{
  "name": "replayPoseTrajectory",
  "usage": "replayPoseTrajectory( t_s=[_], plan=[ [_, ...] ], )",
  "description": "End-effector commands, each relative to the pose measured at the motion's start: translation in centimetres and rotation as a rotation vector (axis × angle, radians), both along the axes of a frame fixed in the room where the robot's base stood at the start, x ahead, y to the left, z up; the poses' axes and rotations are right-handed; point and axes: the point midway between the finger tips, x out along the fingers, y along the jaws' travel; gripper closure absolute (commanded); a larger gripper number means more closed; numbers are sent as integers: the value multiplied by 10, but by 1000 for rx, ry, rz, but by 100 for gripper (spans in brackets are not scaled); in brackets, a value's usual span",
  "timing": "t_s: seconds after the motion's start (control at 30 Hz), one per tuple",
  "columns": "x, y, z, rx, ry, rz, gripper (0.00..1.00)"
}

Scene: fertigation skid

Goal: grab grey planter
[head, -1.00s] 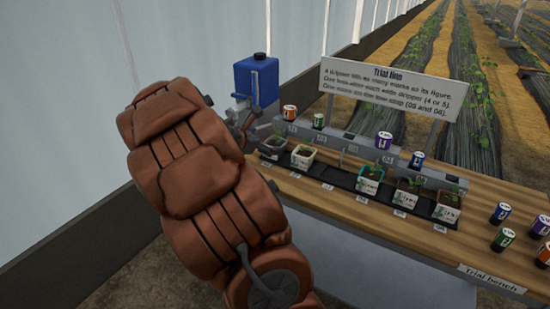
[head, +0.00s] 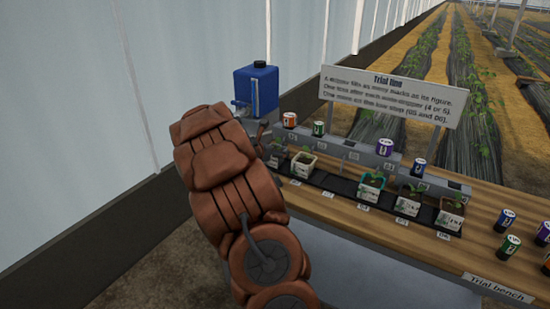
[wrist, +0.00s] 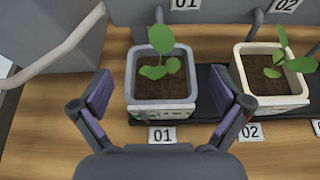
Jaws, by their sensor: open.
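The grey planter (wrist: 161,108) is a small square pot with dark soil and a green seedling. In the wrist view it stands upright behind the label 01 (wrist: 162,135). My gripper (wrist: 163,100) is open, with one purple-padded finger to the left of the planter and the other to its right. The fingers look apart from the pot walls. In the head view my arm hides most of the planter and the gripper. A cream planter (wrist: 270,77) with a seedling stands just right of it, at label 02; it also shows in the head view (head: 303,167).
The planters stand in a row on a black strip on the wooden trial bench (head: 350,221). A grey ledge with coloured cans runs behind them. A blue tank (head: 256,92) stands at the left end. A pale pipe (wrist: 65,50) curves left of the grey planter.

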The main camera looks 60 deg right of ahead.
Motion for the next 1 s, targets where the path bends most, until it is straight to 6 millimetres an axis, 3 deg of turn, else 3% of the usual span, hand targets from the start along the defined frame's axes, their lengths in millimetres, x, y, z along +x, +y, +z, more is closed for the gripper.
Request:
replayPoseTrajectory(
  t_s=[0.17,0.43,1.0],
  plan=[
    [0,-11,-6,1,0,-1,0],
    [0,-12,-7,1,0,-1,1],
    [0,-12,-7,1,0,-1,60]
  ],
)
